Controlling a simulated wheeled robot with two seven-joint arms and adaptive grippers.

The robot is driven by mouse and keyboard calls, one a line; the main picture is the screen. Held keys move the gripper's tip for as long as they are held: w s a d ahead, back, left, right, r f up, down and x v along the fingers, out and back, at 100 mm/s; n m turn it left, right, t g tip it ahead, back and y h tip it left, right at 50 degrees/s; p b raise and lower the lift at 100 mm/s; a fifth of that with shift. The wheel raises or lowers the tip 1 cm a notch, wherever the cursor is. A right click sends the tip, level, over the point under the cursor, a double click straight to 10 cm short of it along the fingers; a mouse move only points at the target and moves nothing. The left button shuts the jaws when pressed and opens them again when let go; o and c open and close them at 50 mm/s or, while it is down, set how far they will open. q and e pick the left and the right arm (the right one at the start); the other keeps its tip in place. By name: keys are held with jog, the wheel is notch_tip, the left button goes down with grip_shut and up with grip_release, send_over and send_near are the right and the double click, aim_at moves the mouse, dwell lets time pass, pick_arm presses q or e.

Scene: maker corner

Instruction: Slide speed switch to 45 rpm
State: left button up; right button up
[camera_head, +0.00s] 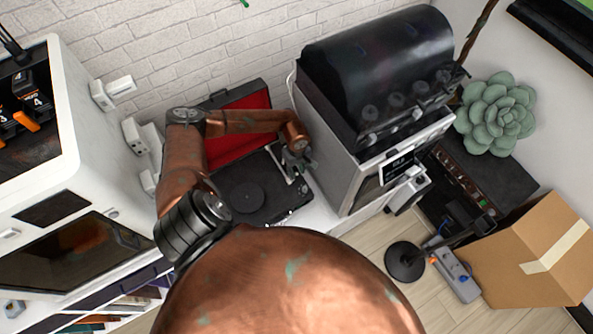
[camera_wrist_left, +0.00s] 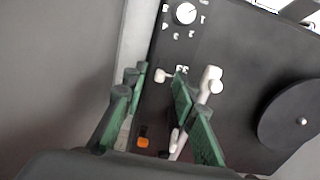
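The black turntable (camera_head: 232,205) stands on the white counter with its red-lined lid open. In the left wrist view its deck (camera_wrist_left: 240,55) shows a small pale knob (camera_wrist_left: 160,75) beside faint white markings that look like speed numbers; it appears to be the speed switch. My left gripper (camera_head: 298,164) is over the deck's right side. In the wrist view its green fingers (camera_wrist_left: 160,78) are apart, with the pale knob seen between their tips; I cannot tell whether they touch it. The markings are partly beside the right finger. My right gripper is out of view.
The white tonearm (camera_wrist_left: 211,82) lies close beside the right finger. The platter (camera_wrist_left: 300,120), a round white dial (camera_wrist_left: 185,13) and an orange switch (camera_wrist_left: 143,142) are on the deck. A white-and-black machine (camera_head: 335,150) stands close right of the turntable.

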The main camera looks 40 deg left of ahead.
aim_at(297, 173)
pick_arm(q)
notch_tip(297, 173, up, 12)
dwell(0.4)
jog(key=shift+f, duration=0.15)
